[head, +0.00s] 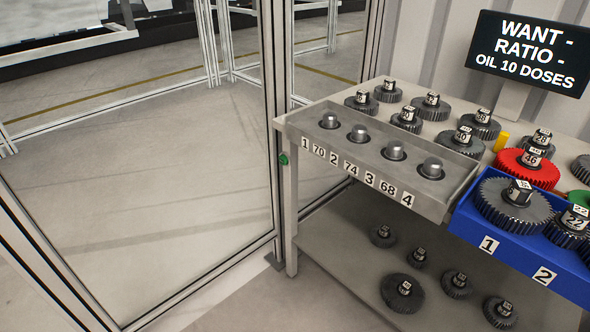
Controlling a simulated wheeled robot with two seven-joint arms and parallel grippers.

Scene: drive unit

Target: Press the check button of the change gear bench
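The change gear bench (285,123) stands at the right of the head view. A small green button-like part (283,159) sits at its left edge, by the front leg; no label on it can be read, so I cannot tell whether it is the check button. A grey tray (448,203) on the bench holds several silver round-topped posts, with a label strip reading 1, 70, 2, 74, 3, 68, 4. A black sign (528,53) reads "WANT - RATIO - OIL 10 DOSES". Neither of my grippers is in view.
A blue tray (467,229) with gears and labels 1 and 2 is at the right. Dark gears and a red gear (526,168) stand on the top; more gears stand on the lower shelf (345,239). A framed fence (272,60) runs close along the bench's left side.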

